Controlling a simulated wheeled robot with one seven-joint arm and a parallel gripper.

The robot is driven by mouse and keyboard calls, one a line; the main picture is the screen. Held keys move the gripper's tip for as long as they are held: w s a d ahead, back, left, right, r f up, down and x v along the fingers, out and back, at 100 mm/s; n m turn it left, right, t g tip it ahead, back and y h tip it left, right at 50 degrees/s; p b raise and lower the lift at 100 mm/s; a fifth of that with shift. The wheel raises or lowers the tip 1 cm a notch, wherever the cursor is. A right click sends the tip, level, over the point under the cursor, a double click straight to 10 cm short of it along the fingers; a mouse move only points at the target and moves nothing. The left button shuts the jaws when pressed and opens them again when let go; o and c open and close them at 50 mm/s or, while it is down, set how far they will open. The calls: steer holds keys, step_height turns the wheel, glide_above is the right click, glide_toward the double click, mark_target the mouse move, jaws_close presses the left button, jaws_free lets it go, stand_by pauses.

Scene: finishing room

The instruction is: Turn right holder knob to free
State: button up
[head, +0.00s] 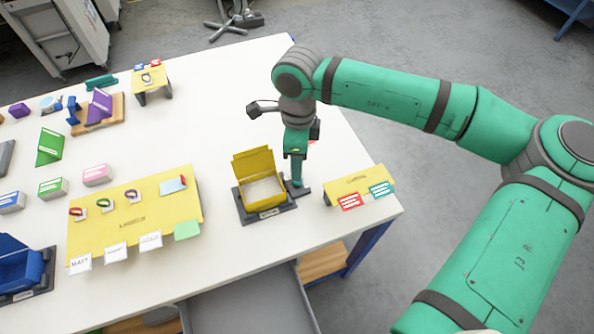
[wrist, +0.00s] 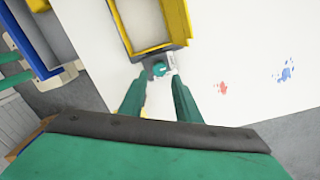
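The right holder is a dark base (head: 245,213) bearing an open yellow box (head: 262,193) with its lid raised and a pale inside. In the wrist view the yellow box (wrist: 185,20) is at the top, on its dark base. A small round teal knob (wrist: 160,69) sits on the base's near end, beside a small pale label. My gripper (wrist: 159,83) is open, its two green fingers apart and pointing toward the knob. The knob lies between and just beyond the fingertips; contact is not visible. In the head view my gripper (head: 299,187) is down at the holder's right side, hiding the knob.
A yellow stand (head: 352,182) with red and green cards is right of my gripper, near the table edge. A yellow labelled board (head: 130,228) and a blue box (head: 20,268) are left. An open grey drawer (head: 250,305) is below the front edge.

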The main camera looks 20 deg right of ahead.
steer(key=shift+w+r, duration=0.1)
steer(key=shift+r, duration=2.6)
steer(key=shift+a, duration=0.1)
